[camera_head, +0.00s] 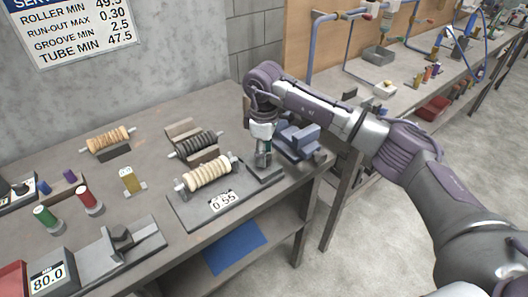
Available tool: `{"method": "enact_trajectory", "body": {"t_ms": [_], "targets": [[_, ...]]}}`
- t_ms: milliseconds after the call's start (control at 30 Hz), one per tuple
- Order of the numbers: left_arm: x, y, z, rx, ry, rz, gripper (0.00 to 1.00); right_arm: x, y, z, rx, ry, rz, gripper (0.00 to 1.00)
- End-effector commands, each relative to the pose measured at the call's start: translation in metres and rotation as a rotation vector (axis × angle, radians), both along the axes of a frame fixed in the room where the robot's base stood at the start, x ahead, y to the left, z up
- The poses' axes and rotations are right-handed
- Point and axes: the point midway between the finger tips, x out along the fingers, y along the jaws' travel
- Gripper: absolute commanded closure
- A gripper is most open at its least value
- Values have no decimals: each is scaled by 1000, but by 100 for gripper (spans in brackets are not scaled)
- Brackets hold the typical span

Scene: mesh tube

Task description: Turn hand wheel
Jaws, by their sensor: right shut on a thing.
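My right gripper (263,157) reaches down at the right end of a roller fixture (185,213) on the bench. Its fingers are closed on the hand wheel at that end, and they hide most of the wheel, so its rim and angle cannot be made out. A cream ribbed roller (208,174) lies across the fixture, to the left of the gripper. My left gripper is not in view.
A blue-grey block-shaped device (298,139) stands close to the right of my gripper, near the bench edge. A dark roller (195,145) and a tan roller (108,139) rest on stands behind and to the left. Coloured spools (88,198) stand at left.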

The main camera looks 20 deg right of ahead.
Motion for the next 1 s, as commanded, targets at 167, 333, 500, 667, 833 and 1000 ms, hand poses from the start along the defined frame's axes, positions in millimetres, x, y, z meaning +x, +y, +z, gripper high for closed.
{"method": "enact_trajectory", "body": {"t_ms": [167,333,500,667,833,1000], "targets": [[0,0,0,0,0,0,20,1,0,2,1,-6,-1,33],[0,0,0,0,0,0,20,1,0,1,0,-3,0,33],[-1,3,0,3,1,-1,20,1,0,3,0,-3,0,33],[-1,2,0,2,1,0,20,1,0,21,1,-6,1,33],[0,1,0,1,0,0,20,2,0,57,1,-7,0,33],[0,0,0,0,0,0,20,1,0,92,2,-6,-1,33]]}}
